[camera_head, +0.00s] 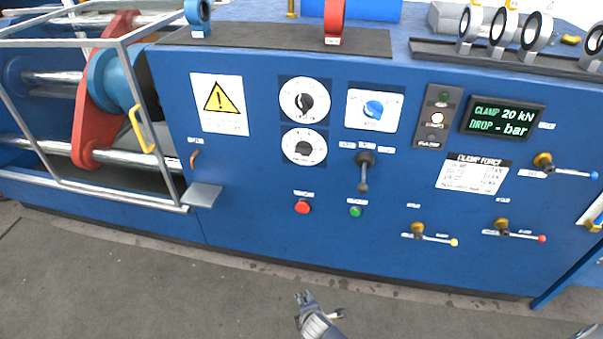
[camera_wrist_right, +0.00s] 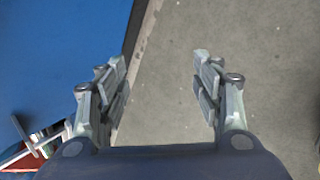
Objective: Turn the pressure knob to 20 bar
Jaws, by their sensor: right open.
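The blue machine's front panel carries two round white dials with black knobs, an upper knob (camera_head: 306,102) and a lower knob (camera_head: 302,148). A blue knob (camera_head: 373,109) sits on a white plate to their right. The labels are too small to read, so I cannot tell which is the pressure knob. A display (camera_head: 503,117) reads "CLAMP 20 kN" and "DROP - bar". My right gripper (camera_head: 321,306) is low in front of the panel, below the knobs and apart from them. In the right wrist view the gripper (camera_wrist_right: 160,62) is open and empty. My left gripper is not in view.
A black-handled lever (camera_head: 363,172), a red button (camera_head: 302,207) and a green button (camera_head: 355,211) are below the dials. Several small valve levers are at the right. A grey ledge (camera_head: 202,195) juts out at the left. The floor (camera_head: 150,285) in front is clear.

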